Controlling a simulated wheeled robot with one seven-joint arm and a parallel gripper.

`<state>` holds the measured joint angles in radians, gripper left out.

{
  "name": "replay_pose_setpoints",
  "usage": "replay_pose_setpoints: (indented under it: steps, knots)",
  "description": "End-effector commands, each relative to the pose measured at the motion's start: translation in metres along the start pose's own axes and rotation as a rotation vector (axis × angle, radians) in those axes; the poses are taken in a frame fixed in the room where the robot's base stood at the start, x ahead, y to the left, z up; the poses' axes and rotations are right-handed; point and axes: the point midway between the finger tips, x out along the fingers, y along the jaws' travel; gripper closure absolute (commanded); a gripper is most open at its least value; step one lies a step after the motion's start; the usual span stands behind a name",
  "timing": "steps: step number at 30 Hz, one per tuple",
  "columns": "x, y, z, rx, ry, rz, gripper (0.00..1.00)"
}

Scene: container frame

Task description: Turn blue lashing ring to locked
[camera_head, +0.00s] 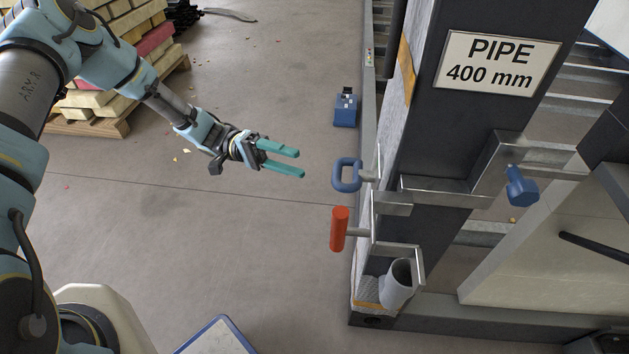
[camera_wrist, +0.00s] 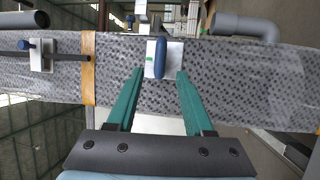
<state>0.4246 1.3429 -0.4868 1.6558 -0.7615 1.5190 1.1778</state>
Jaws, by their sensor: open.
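The blue lashing ring (camera_head: 347,175) is an oblong loop on a short metal stem, on the left side of the dark container post. In the wrist view the ring (camera_wrist: 160,58) shows nearly edge-on, upright, before a pale plate (camera_wrist: 174,60) with a small green mark. My gripper (camera_head: 302,164) has two teal fingers, open and empty. It is to the left of the ring in the head view, with a gap between. In the wrist view my gripper (camera_wrist: 158,73) has its fingertips on either side of the ring's lower part in the picture, apart from it.
A red cylindrical handle (camera_head: 339,229) sticks out just below the ring. A grey pipe elbow (camera_head: 398,285) is at the post's foot. Another blue knob (camera_head: 521,186) is on the right. A blue box (camera_head: 345,108) stands on the floor behind.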

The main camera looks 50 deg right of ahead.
Motion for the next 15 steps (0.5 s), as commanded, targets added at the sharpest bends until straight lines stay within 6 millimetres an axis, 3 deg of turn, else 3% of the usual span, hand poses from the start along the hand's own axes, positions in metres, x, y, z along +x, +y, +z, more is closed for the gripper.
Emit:
replay_pose_setpoints:
  steps: [7,15]
  knots:
    - [0.020,0.000,-0.003,0.015,0.000,0.026,0.48]
    - [0.070,0.001,-0.002,0.012,-0.001,0.023,0.48]
